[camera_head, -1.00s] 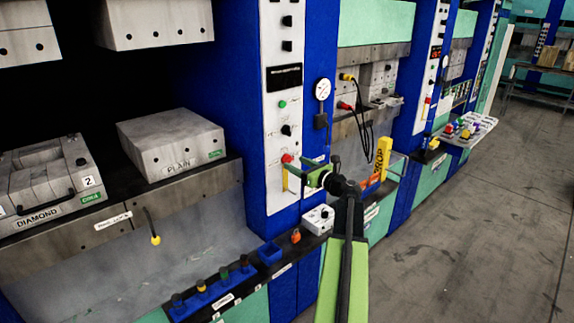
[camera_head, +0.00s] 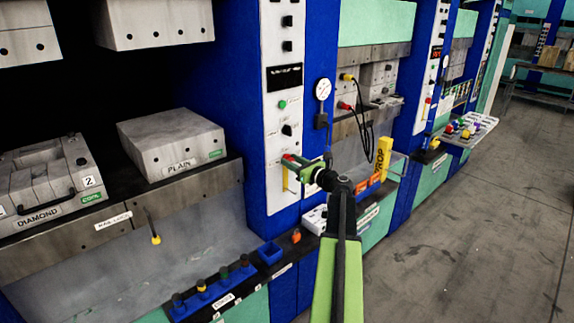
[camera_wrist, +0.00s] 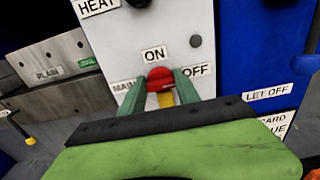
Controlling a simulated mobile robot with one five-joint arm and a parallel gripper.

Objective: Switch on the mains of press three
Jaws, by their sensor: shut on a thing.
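The mains switch is a red knob (camera_wrist: 160,78) on the white control panel (camera_wrist: 205,22), with an ON label (camera_wrist: 154,54) above it, an OFF label (camera_wrist: 198,69) to its right and a partly hidden MAINS label (camera_wrist: 124,87) to its left. My gripper (camera_wrist: 162,84) is shut on the red knob, one green finger on each side. In the head view my gripper (camera_head: 292,163) is at the lower part of the panel (camera_head: 283,75). A yellow part (camera_wrist: 166,99) shows just below the knob. My fingers hide part of the knob.
A white box (camera_head: 314,219) and an orange padlock (camera_head: 296,236) sit on the ledge below the panel. A blue tray (camera_head: 270,252) is beside them. The PLAIN block (camera_head: 172,140) stands to the left. Open floor (camera_head: 470,230) lies to the right.

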